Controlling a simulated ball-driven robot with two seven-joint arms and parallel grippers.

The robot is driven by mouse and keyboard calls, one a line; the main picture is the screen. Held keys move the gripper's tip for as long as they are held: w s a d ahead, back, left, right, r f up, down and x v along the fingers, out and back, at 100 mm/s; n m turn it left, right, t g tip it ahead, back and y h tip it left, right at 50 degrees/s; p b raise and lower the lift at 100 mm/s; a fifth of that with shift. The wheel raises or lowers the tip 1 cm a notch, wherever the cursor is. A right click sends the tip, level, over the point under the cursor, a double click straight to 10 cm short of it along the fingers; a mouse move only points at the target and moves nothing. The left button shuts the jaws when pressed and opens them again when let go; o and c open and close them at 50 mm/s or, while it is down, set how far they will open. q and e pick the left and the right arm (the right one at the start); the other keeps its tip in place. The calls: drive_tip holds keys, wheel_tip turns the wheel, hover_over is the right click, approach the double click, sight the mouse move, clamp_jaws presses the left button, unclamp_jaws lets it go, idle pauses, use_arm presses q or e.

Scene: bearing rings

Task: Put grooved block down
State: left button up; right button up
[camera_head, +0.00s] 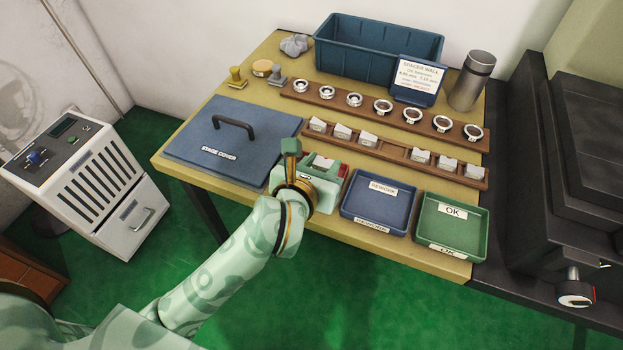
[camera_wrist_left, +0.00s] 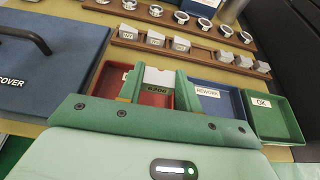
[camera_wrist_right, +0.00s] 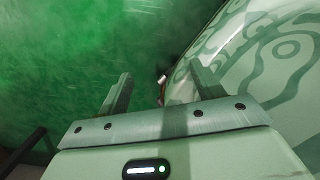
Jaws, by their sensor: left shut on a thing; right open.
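In the head view the gripper and arm hide most of that tray and block. A wooden rack (camera_head: 391,149) behind holds several similar pale blocks, with an empty stretch in its middle. My right gripper (camera_wrist_right: 160,85) is open and empty above the green floor, outside the head view.
A blue REWORK tray (camera_head: 378,208) and a green OK tray (camera_head: 450,225) lie right of the gripper. The blue stage cover (camera_head: 225,140) lies left. Behind are a rack of bearing rings (camera_head: 383,106), a blue bin (camera_head: 375,50), a sign (camera_head: 416,82) and a flask (camera_head: 471,82).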

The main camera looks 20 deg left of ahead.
use_arm(q)
drive_tip(key=shift+w+a+f, duration=0.15)
drive_tip(key=shift+a+f, duration=0.2)
drive_tip(key=shift+f, duration=0.15)
drive_tip(key=shift+w+a+f, duration=0.15)
drive_tip(key=shift+a+f, duration=0.15)
drive_tip(key=shift+f, duration=0.15)
drive_tip(key=shift+w+a+f+b, duration=0.1)
drive_tip(key=shift+a+f+b, duration=0.3)
drive_tip(key=shift+f+b, duration=0.15)
drive_tip(key=shift+w+a+f+b, duration=0.1)
drive_tip(key=shift+a+f+b, duration=0.3)
drive_tip(key=shift+f, duration=0.15)
wheel_tip(320, 180, down, 3)
drive_tip(key=shift+w+r+b, duration=0.1)
drive_tip(key=shift+b, duration=0.85)
drive_tip(key=shift+r, duration=0.15)
drive_tip(key=shift+f, duration=0.2)
drive_tip(key=o, duration=1)
use_arm(e)
drive_tip(key=f, duration=0.1)
drive_tip(key=d+f, duration=0.1)
drive_tip(key=f, duration=0.1)
drive_tip(key=shift+f+n+g, duration=0.15)
drive_tip(key=shift+n+g, duration=0.15)
drive_tip(key=shift+d, duration=0.1)
